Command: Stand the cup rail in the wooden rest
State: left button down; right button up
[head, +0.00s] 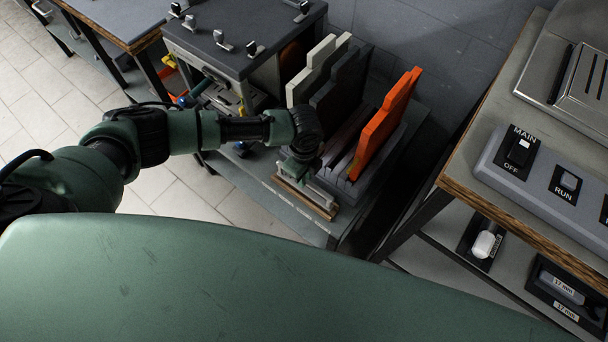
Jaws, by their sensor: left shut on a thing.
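My left gripper (301,170) points down over the near edge of a grey bench, shut on a pale grey metal bar that looks like the cup rail (322,194). The gripper and wrist hide much of the bar. The wooden rest (308,201) is a low brown strip on the bench, right below the gripper. The bar is at or just above the rest; I cannot tell whether it touches it or is seated. My right gripper is out of view.
Behind the gripper, an orange panel (385,125), a dark panel (337,98) and a pale panel (312,72) stand upright close by. A dark-topped machine (235,35) is at the back left. A wood-edged counter with a switch panel (545,175) is at the right.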

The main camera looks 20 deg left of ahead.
pick_arm(q)
jog(key=shift+f+b, duration=0.55)
jog(key=shift+f, duration=0.3)
dwell(0.4)
jog(key=c, duration=1.3)
grip_release()
notch_tip(320, 180, up, 8)
jog(key=shift+f+p, duration=0.1)
jog(key=shift+p, duration=0.3)
